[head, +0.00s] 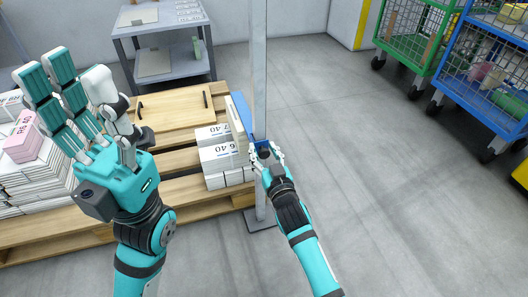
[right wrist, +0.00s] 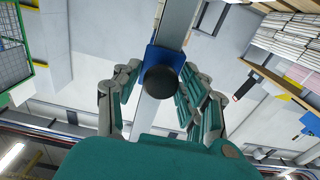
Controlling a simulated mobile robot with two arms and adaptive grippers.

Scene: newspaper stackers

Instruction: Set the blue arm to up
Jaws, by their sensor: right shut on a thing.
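The blue arm (head: 242,112) is on the grey upright post (head: 259,60) in the middle of the head view. In the right wrist view, a blue bracket (right wrist: 166,58) sits against the post with a round black knob (right wrist: 161,82) in front. My right gripper (head: 266,155) is at the post, shut on the blue arm at its knob, with fingers on both sides of it. The fingers hide part of the joint, and the arm's exact angle is hard to tell. My left gripper (head: 78,105) is open and empty at the left, fingers spread above the pallet.
A wooden pallet (head: 185,192) carries stacks of printed paper (head: 218,160) and a wooden board with handles (head: 172,108). A grey table (head: 160,28) stands behind. Green (head: 415,35) and blue (head: 470,85) wire carts stand at right. The floor right of the post is clear.

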